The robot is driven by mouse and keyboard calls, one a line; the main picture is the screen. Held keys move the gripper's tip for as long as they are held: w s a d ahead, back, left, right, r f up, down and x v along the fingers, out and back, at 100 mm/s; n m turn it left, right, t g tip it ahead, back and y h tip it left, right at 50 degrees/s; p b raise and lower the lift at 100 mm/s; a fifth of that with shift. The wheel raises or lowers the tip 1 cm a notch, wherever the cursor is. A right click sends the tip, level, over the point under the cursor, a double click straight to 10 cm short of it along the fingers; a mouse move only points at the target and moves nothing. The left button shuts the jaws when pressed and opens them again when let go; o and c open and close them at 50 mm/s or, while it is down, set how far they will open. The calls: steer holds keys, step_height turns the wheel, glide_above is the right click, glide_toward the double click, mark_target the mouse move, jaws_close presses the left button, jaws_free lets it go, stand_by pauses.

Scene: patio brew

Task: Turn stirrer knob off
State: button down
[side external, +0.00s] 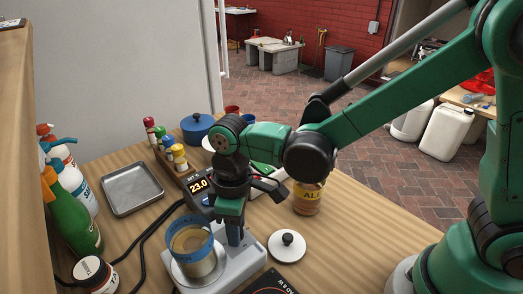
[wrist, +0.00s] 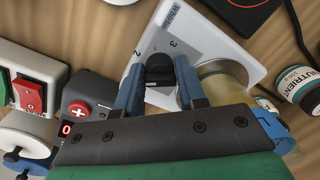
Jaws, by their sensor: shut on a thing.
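The white stirrer (side external: 240,262) stands on the wooden table, with a beaker of tan liquid (side external: 194,262) on top. The stirrer also fills the middle of the wrist view (wrist: 215,45), where its face carries the marks 2 and 3. My gripper (side external: 234,238) points down at the stirrer's end beside the beaker. In the wrist view, the black stirrer knob (wrist: 159,71) sits between the two blue fingers of my gripper (wrist: 159,78), which is shut on it. The arm hides the knob in the side view. I cannot tell the exact setting from the knob's angle.
A controller reading 23.0 (side external: 200,186) stands behind the stirrer. A white lid with a black knob (side external: 287,246) and a labelled amber jar (side external: 307,197) are to the right. A nutrient jar (wrist: 300,82) and red switch (wrist: 28,96) flank the wrist view. Cables run left of the stirrer.

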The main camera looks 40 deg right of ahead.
steer(key=n, duration=0.4)
steer(key=shift+w+d, duration=0.1)
steer(key=shift+d, duration=0.05)
steer(key=n, duration=1.1)
steer(key=shift+w+h, duration=0.1)
steer(key=shift+h, duration=0.3)
steer(key=n, duration=0.5)
steer(key=shift+a, duration=0.2)
steer(key=c, duration=0.5)
jaws_free()
steer(key=shift+c, duration=0.2)
